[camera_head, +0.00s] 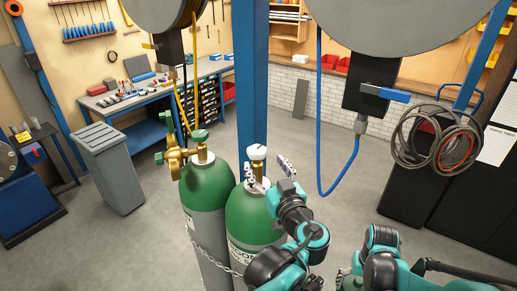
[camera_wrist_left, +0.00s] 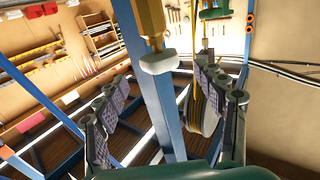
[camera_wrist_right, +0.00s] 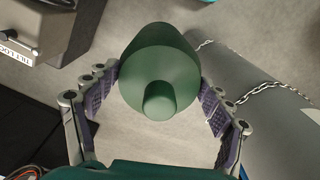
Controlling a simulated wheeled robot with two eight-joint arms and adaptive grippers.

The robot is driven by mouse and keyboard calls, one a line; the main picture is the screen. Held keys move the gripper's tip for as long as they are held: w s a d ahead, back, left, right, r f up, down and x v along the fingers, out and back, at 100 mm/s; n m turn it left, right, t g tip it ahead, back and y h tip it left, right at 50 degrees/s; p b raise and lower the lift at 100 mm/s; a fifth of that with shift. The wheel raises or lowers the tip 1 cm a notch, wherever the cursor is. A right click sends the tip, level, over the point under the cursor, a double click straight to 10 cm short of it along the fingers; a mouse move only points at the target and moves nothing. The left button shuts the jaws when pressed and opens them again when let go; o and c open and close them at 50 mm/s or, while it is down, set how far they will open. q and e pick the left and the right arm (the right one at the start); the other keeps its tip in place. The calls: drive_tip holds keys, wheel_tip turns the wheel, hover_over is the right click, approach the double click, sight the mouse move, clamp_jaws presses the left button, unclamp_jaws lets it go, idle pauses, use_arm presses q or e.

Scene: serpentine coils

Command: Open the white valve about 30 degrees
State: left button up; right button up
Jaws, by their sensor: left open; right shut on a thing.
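The white valve (camera_head: 257,152) is a white knob on top of the right-hand green gas cylinder (camera_head: 250,215). In the left wrist view the white valve (camera_wrist_left: 160,62) sits on a brass stem, in the gap between my fingers and apart from both. My left gripper (camera_head: 268,170) is open beside the cylinder top, its fingers spread near the valve. In the right wrist view my right gripper (camera_wrist_right: 160,88) is shut on a rounded green thing with a stub (camera_wrist_right: 160,65). The head view mostly hides that gripper behind my arm.
A second green cylinder (camera_head: 208,185) with a brass regulator (camera_head: 175,160) stands to the left. A chain (camera_head: 215,262) runs across the cylinders. A blue post (camera_head: 251,80) rises behind them. A blue hose (camera_head: 321,130) hangs to the right. A grey bin (camera_head: 107,165) stands at left.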

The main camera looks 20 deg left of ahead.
sight(257, 148)
use_arm(q)
drive_tip(key=p+x, duration=0.1)
drive_tip(key=x, duration=0.6)
drive_tip(key=shift+w+a, duration=0.2)
drive_tip(key=shift+w, duration=0.1)
drive_tip(key=c, duration=1.2)
